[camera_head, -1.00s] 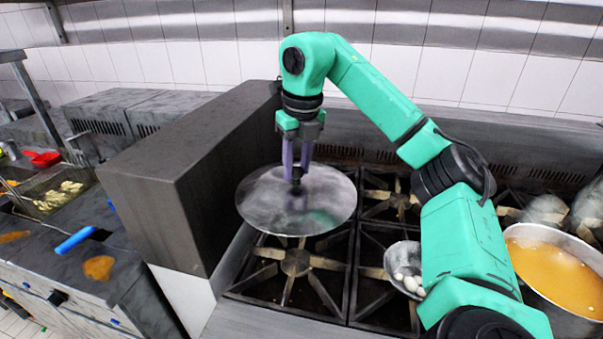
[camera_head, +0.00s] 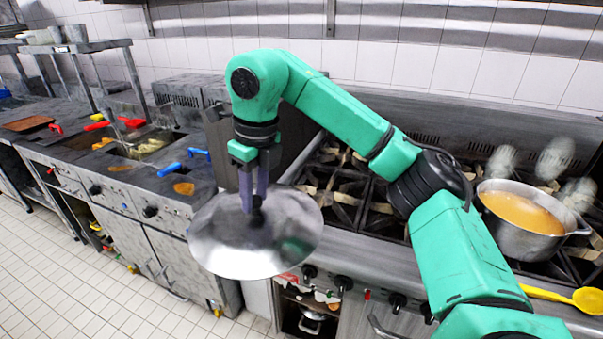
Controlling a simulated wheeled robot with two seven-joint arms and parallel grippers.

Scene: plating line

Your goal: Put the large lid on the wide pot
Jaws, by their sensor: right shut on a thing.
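The large lid (camera_head: 225,250) is a round, shiny metal disc with a dark knob on top. My right gripper (camera_head: 256,203) points down and is shut on the knob. It holds the lid in the air, which from this view appears in front of the stove's left front corner. A wide metal pot (camera_head: 507,238) of orange soup stands uncovered on the stove at the right, well apart from the lid. My right arm crosses the view between them. My left gripper is not in view.
The stove (camera_head: 372,252) has several black burner grates, partly hidden by my arm. A yellow ladle (camera_head: 586,299) lies at its right front edge. Blurred grey rounded shapes (camera_head: 555,160) show behind the pot. Fryers with blue and red handles (camera_head: 172,169) stand at the left. The tiled floor (camera_head: 70,270) is clear.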

